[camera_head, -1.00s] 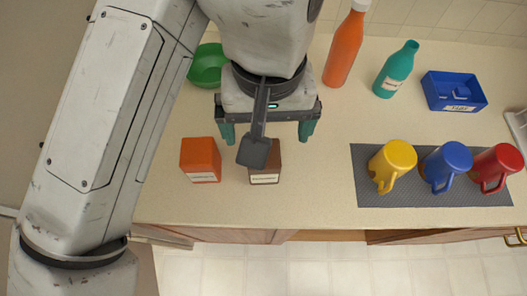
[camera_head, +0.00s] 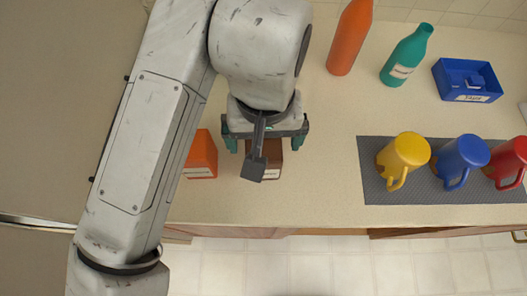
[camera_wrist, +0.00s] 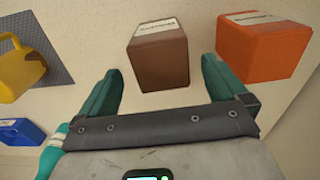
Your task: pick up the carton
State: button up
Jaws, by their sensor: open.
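A brown box-shaped carton (camera_head: 274,160) with a white label stands on the counter, partly hidden by my gripper in the head view. It shows in full in the wrist view (camera_wrist: 158,60). An orange box (camera_head: 202,155) of similar shape stands to its left in the head view, and to its right in the wrist view (camera_wrist: 263,50). The labels are too small to read. My gripper (camera_head: 264,144) is open and empty above and just behind the brown carton. In the wrist view its teal fingers (camera_wrist: 162,72) are spread, with the brown carton just beyond and between their tips.
Yellow (camera_head: 404,152), blue (camera_head: 460,158) and red (camera_head: 510,160) mugs stand on a grey mat (camera_head: 420,190) at right. An orange bottle (camera_head: 350,40), a teal bottle (camera_head: 407,58) and a blue tray (camera_head: 452,92) stand behind. The counter's front edge is close to the boxes.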

aim_at(264, 146)
jog(key=shift+f, duration=1.85)
jog(key=shift+c, duration=0.5)
jog(key=c, duration=1.2)
jog(key=shift+r, duration=0.1)
